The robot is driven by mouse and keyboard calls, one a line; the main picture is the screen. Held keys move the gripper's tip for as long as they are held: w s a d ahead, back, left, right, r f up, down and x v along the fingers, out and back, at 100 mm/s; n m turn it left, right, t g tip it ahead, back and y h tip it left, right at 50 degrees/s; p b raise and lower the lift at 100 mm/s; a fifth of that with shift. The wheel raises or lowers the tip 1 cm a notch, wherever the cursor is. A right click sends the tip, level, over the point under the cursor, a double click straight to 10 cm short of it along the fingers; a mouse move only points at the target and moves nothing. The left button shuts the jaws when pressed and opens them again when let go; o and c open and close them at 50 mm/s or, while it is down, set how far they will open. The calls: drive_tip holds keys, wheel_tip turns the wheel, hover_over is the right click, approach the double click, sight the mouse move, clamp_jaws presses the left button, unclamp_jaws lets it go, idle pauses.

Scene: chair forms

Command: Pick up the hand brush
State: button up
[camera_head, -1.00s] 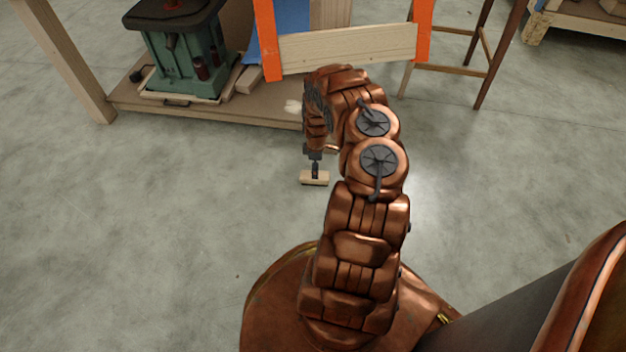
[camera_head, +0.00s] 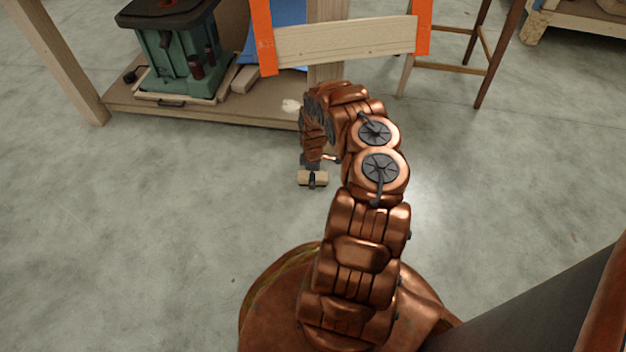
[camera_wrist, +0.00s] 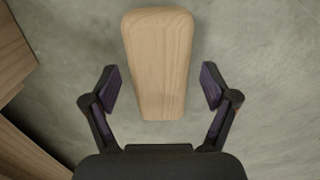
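The hand brush (camera_head: 321,180) shows as a small pale wooden block on the concrete floor, under my arm. In the wrist view its smooth wooden top (camera_wrist: 158,65) lies lengthwise, narrowing toward the bottom of the picture. No bristles can be seen. My gripper (camera_wrist: 162,87) is open, with one dark finger on each side of the brush's lower part and a visible gap on both sides. In the head view my gripper (camera_head: 312,180) is down at the brush, and a dark finger hides part of its middle.
A wooden workbench with a low shelf (camera_head: 240,110) stands beyond the brush and holds a green machine (camera_head: 182,60). A wooden stool (camera_head: 485,60) stands at the back right. The floor left of the brush is clear.

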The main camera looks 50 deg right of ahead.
drive_tip(key=c, duration=1.3)
drive_tip(key=shift+r+p, duration=2.65)
drive_tip(key=shift+r, duration=2.35)
